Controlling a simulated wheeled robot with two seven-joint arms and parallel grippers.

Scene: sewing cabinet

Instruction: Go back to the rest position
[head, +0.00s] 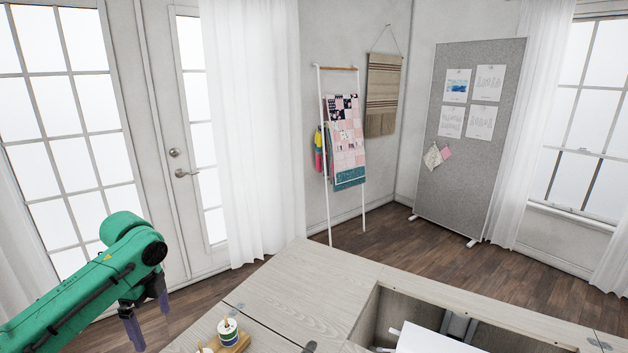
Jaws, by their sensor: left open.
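My left gripper (147,316) is at the end of my green arm at the lower left of the head view. Its two purple-grey fingers point down and are apart, with nothing between them. It hangs left of the wooden sewing cabinet (310,285), beyond the cabinet's left edge in the picture. My right gripper is not in view.
On the cabinet's left part, a spool (228,330) stands on a small wooden base. A recessed opening with a white object (430,341) is at the lower right. A ladder rack (344,140) with quilts and a grey board (465,130) stand behind. The cabinet top's middle is clear.

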